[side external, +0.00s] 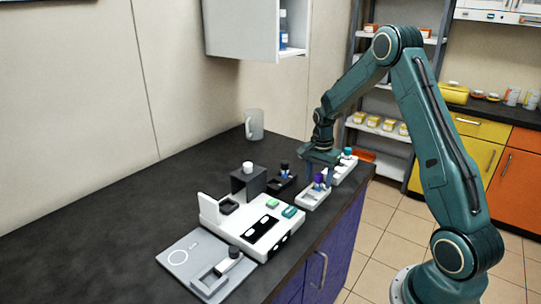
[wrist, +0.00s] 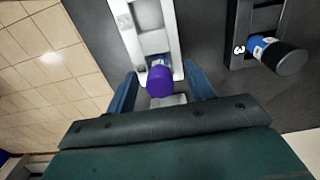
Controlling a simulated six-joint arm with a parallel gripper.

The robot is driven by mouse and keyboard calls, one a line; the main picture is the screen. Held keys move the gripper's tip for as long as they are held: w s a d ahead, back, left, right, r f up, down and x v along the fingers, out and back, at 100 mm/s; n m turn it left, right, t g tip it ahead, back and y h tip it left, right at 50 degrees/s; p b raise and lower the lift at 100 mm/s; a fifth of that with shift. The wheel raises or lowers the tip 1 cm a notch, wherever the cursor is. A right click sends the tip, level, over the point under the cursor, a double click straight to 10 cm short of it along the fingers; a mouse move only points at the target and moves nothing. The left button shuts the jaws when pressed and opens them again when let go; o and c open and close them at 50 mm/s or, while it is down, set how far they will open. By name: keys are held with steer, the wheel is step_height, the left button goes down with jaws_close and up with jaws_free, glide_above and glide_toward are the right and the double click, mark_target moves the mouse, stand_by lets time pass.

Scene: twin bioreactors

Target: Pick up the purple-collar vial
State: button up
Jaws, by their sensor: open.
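The purple-collar vial (wrist: 159,80) shows in the wrist view as a purple cap above a white rack (wrist: 127,20). In the side view its purple top (side external: 319,178) rises from the white rack (side external: 311,199) near the counter's right edge. My gripper (wrist: 162,92) is open, with one blue finger on each side of the purple cap and a gap showing on both sides. In the side view my gripper (side external: 319,177) points down over the rack, its fingers beside the vial. Most of the vial's body is hidden below its cap.
A black-capped vial (wrist: 280,56) stands in a dark rack (wrist: 241,50) at right in the wrist view. A teal-capped vial (side external: 347,152) stands in a white holder behind my gripper. A white machine (side external: 255,222) is at front left. The counter's left side is clear.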

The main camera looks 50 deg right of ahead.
mark_target(319, 175)
stand_by(0.4)
steer(key=c, duration=1)
steer(key=shift+r, duration=0.1)
steer(key=shift+c, duration=0.2)
step_height(319, 175, up, 20)
stand_by(0.5)
